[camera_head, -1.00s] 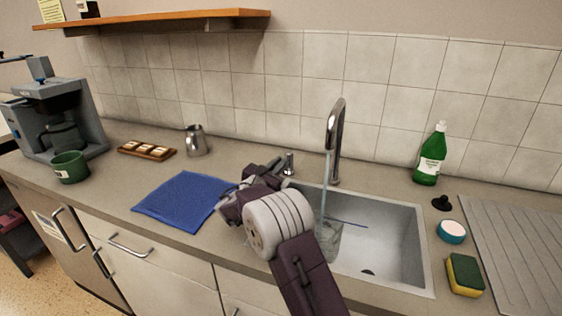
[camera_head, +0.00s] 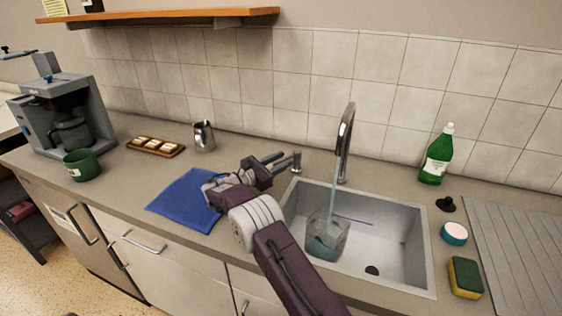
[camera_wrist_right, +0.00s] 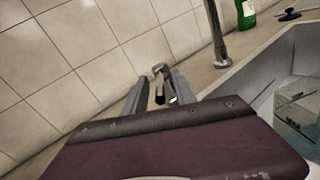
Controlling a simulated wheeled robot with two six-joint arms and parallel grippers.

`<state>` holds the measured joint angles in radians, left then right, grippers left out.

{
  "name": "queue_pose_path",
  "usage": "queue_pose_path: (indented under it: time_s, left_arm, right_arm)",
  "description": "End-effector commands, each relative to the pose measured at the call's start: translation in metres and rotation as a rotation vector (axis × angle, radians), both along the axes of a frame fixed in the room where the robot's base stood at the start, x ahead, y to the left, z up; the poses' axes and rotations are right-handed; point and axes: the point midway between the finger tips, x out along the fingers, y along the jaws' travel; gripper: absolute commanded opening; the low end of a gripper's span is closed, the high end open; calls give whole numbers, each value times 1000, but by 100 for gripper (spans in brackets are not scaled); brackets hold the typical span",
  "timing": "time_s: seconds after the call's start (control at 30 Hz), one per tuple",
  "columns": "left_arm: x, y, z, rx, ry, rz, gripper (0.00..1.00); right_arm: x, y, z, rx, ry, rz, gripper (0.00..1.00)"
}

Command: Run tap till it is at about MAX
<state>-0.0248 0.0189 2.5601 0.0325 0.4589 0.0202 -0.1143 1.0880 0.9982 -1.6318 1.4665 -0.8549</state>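The tap (camera_head: 346,140) stands behind the sink, and a stream of water runs from its spout into a clear container (camera_head: 328,238). The container stands in the sink with bluish water in its lower part; it also shows at the right edge of the right wrist view (camera_wrist_right: 302,118). I cannot read its level against a MAX mark. The small tap lever (camera_head: 297,161) is left of the spout. My right gripper (camera_head: 278,164) is open beside the lever; in the right wrist view the lever (camera_wrist_right: 160,82) shows between the parted fingers. My left gripper is out of view.
The sink (camera_head: 398,225) has a dark drain. A green bottle (camera_head: 437,158), black stopper (camera_head: 445,205), round blue-and-white item (camera_head: 454,233) and sponge (camera_head: 465,278) are right of it. A blue cloth (camera_head: 185,203), metal jug (camera_head: 203,136) and green mug (camera_head: 82,165) are left.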

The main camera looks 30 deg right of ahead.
Motion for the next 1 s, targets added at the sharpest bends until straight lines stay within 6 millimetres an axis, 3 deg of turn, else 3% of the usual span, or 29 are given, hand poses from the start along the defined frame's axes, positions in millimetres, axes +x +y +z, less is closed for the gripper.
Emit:
queue_pose_path:
  time_s: [0.27, 0.53, 0.7, 1.0]
  left_arm:
    - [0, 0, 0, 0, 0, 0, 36]
    - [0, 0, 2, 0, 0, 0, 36]
    - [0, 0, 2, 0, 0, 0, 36]
    - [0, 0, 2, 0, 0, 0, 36]
  right_arm:
    - [-1, 4, -1, 1, 1, 1, 33]
    - [-13, 59, 0, 1, 0, 4, 33]
    - [-20, 83, 0, 1, 0, 1, 33]
    - [-21, 89, -1, 1, 0, 0, 33]
